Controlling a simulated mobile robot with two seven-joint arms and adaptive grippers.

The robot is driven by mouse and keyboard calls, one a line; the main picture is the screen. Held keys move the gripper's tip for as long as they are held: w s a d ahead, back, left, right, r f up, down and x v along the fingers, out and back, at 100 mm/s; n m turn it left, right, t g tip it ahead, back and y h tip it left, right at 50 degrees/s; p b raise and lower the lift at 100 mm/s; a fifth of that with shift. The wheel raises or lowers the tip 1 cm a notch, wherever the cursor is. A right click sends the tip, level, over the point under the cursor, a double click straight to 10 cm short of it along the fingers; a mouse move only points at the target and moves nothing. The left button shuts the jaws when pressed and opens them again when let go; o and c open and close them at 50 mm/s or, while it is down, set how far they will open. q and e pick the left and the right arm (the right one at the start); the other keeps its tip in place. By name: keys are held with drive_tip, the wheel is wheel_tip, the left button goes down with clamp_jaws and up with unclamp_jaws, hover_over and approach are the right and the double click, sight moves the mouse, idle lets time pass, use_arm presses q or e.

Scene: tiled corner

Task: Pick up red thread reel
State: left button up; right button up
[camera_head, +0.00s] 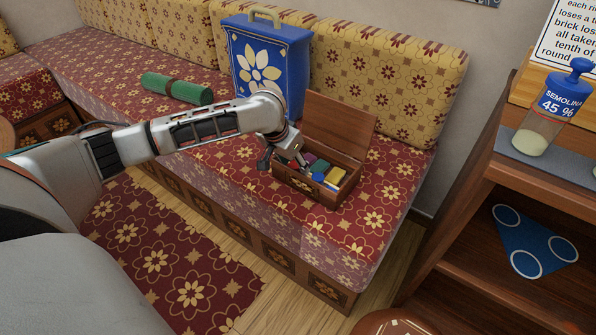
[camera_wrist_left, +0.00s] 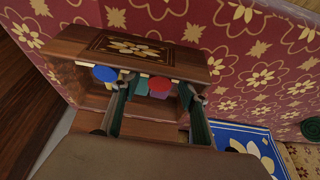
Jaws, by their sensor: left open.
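An open wooden box (camera_head: 297,186) stands on the patterned bench seat with its lid raised, and several coloured pieces lie inside. A red round end (camera_wrist_left: 158,84), which looks like the red thread reel, shows in the left wrist view between my fingers. It is hidden in the head view. My left gripper (camera_head: 284,161) is at the left end of the box, pointing down. In the left wrist view the gripper (camera_wrist_left: 157,92) has its fingers apart, one on each side of the red end; I cannot tell whether they touch it. My right gripper is not in view.
A blue round end (camera_wrist_left: 105,74) lies left of the red one in the wrist view. A blue flowered case (camera_head: 270,62) stands behind the box. A green roll (camera_head: 178,89) lies farther left on the seat. A wooden shelf (camera_head: 490,168) stands at the right.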

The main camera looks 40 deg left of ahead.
use_arm(q)
drive_tip(key=shift+r, duration=0.1)
drive_tip(key=c, duration=1)
drive_tip(key=shift+r, duration=0.1)
drive_tip(key=shift+r, duration=0.3)
wheel_tip(320, 180, up, 4)
drive_tip(key=shift+w+p, duration=0.15)
drive_tip(key=shift+p, duration=0.9)
wheel_tip(320, 180, up, 6)
drive_tip(key=p, duration=0.3)
wheel_tip(320, 180, up, 9)
drive_tip(key=p, duration=0.4)
hover_over(294, 165)
drive_tip(key=shift+d+r, duration=0.1)
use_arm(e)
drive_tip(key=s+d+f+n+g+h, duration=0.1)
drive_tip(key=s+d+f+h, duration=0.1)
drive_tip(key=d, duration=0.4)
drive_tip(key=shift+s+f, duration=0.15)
